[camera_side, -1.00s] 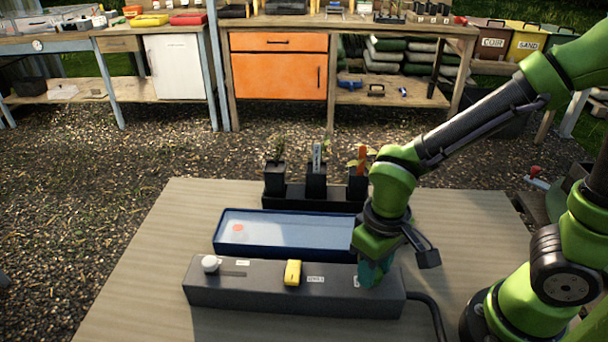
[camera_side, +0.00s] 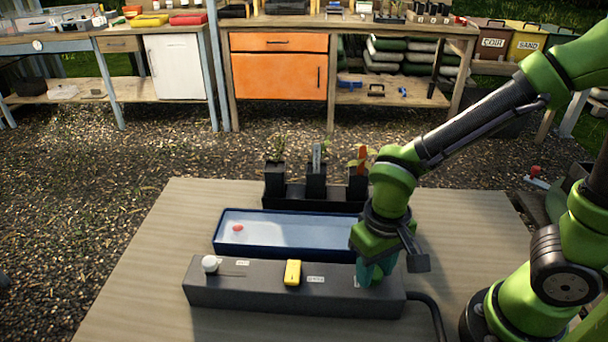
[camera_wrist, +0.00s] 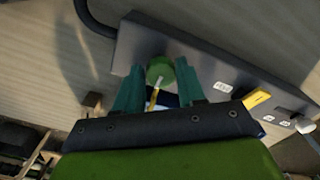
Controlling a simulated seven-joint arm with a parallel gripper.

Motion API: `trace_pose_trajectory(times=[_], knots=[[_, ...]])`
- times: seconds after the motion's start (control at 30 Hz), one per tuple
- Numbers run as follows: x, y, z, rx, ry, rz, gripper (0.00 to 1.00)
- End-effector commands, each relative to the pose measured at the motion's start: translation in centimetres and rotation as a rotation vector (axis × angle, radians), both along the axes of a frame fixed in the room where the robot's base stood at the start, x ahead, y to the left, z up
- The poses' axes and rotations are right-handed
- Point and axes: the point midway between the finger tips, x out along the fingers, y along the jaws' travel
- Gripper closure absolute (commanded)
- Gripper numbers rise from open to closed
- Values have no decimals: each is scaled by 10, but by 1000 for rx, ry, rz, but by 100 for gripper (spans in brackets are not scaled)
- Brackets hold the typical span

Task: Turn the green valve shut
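The green valve (camera_wrist: 160,69) is a round knob on the grey control box (camera_wrist: 200,62), with a yellow pointer (camera_wrist: 152,99) reaching toward my gripper's palm in the wrist view. My gripper (camera_wrist: 161,66) has its teal fingers on either side of the knob, their inner edges against it with no clear gap. In the side view my gripper (camera_side: 373,276) points down at the right end of the control box (camera_side: 250,292), and its fingers hide the valve there.
A yellow switch (camera_side: 292,272) and a white knob (camera_side: 210,264) stand on the same box, left of my gripper. Behind is a blue-rimmed tray (camera_side: 235,249) with a red disc (camera_side: 238,228). Farther back stands a black rack (camera_side: 290,194) of potted plants. A cable (camera_side: 432,308) leaves the box's right end.

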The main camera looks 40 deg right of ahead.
Motion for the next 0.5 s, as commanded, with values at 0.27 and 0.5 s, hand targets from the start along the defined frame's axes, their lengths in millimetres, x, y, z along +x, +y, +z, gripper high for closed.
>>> trace_pose_trajectory(times=[0.27, 0.5], knots=[[1, 0, 0, 0, -3, 4, 39], [2, 1, 6, 1, -7, 5, 39]])
